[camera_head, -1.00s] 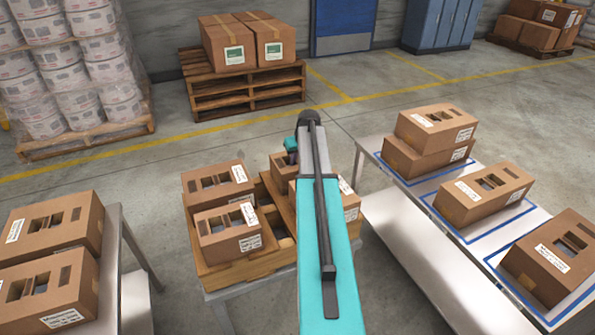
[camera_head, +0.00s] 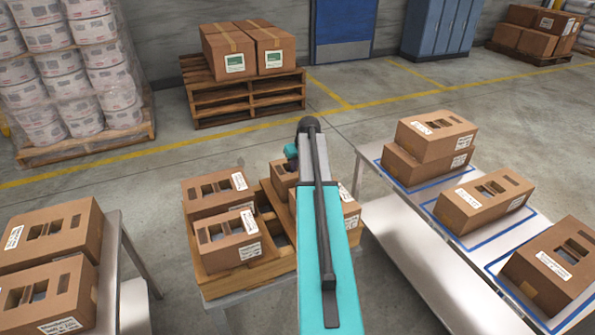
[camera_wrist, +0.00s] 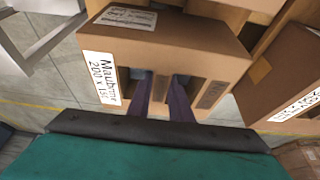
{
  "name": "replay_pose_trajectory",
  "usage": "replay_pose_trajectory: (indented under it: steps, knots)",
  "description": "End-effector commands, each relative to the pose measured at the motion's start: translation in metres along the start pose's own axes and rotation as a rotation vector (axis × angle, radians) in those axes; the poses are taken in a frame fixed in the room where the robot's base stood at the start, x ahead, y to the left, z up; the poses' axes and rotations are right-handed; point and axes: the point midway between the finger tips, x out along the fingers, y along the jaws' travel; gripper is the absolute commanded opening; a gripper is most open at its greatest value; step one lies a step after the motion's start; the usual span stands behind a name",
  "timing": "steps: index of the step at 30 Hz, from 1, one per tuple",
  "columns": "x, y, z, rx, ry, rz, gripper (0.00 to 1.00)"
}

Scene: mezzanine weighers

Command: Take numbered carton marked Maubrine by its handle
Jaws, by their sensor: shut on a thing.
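In the wrist view, a brown cardboard carton (camera_wrist: 190,45) fills the upper middle. Its white label (camera_wrist: 101,80) reads Maubrine, with a line of smaller figures below. My gripper (camera_wrist: 160,80) has its two dark purple fingers in the carton's two handle openings, shut on the strip of cardboard between them. The fingertips are hidden inside the carton.
A wooden tray (camera_head: 262,262) with several cartons (camera_head: 228,240) stands on a low table below my arm. A white table (camera_head: 470,255) with blue-outlined spots and cartons is at right. More cartons (camera_head: 45,295) stand on a table at left.

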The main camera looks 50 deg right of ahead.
Motion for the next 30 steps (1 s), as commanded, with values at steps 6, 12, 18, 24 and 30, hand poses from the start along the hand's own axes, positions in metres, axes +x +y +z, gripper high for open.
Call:
replay_pose_trajectory:
  steps: [6,12,18,24,30]
  knots:
    - [-0.017,0.0,-0.008,0.0,0.003,0.001,0.0]
    - [-0.042,0.0,-0.018,-0.001,0.003,0.001,0.0]
    - [-0.069,0.0,-0.029,0.0,0.003,0.001,0.0]
    - [-0.085,0.0,-0.036,0.0,0.002,0.0,0.0]
    - [-0.09,0.0,-0.038,0.0,0.001,0.0,0.0]
